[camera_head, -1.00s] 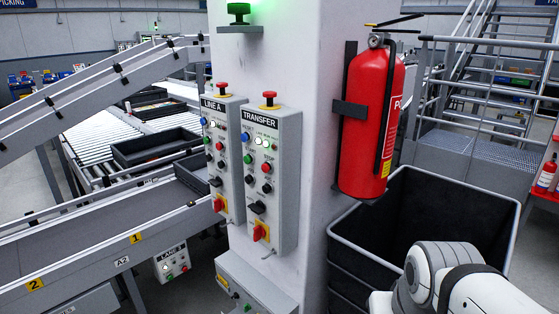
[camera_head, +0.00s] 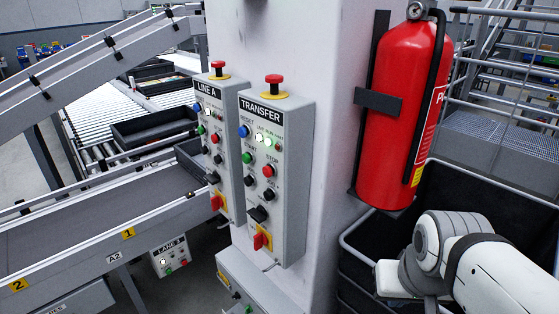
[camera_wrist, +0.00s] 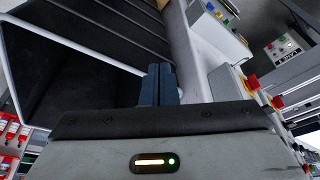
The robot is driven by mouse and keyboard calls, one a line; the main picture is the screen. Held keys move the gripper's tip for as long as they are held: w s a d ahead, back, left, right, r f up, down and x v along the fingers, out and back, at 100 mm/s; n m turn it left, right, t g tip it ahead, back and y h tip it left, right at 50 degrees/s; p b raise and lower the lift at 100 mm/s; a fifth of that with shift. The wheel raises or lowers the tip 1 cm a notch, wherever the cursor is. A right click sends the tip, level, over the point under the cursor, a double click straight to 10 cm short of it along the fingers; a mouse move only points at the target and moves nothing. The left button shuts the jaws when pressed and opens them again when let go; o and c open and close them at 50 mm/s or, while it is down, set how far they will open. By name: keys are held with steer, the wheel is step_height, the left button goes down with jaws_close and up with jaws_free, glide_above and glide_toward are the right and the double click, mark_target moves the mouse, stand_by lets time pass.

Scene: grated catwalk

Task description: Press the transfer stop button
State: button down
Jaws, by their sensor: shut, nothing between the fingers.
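The TRANSFER box (camera_head: 297,150) is a grey control box on the white pillar. Its red stop button (camera_head: 268,170) sits under a STOP label, right of a green button (camera_head: 247,157). A red mushroom button (camera_head: 274,79) on a yellow collar stands on top of the box. My gripper (camera_wrist: 158,84) shows in the wrist view with its dark fingers together and empty, in front of a dark bin. It is apart from the boxes, and its fingers do not show in the head view. Red mushroom buttons (camera_wrist: 252,83) show at the right of the wrist view.
The similar LINE A box (camera_head: 211,91) is mounted left of TRANSFER. A red fire extinguisher (camera_head: 401,110) hangs on the pillar above my arm. A black bin (camera_head: 490,190) stands behind my arm. A conveyor (camera_head: 90,233) runs at the left. Space in front of the boxes looks clear.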

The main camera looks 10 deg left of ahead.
steer(key=shift+a+f, duration=0.1)
steer(key=shift+a, duration=0.05)
steer(key=w+d+f+n+h+b, duration=0.1)
steer(key=w+d+f+h+b, duration=0.1)
steer(key=w+f+h+b, duration=0.3)
steer(key=w+a+r+t+h+b, duration=0.2)
steer(key=w+a+r+t+h, duration=0.35)
steer(key=w, duration=0.45)
steer(key=a+r+n+t+y+b, duration=0.1)
steer(key=a+t+y, duration=0.5)
steer(key=a, duration=0.9)
steer(key=a+r+n+t+y+b, duration=0.2)
steer(key=a+r+n+t+y, duration=0.2)
steer(key=a, duration=1.1)
steer(key=shift+s+a+r+t+y, duration=0.15)
steer(key=shift+a+t+y, duration=0.15)
steer(key=shift+t+y, duration=0.8)
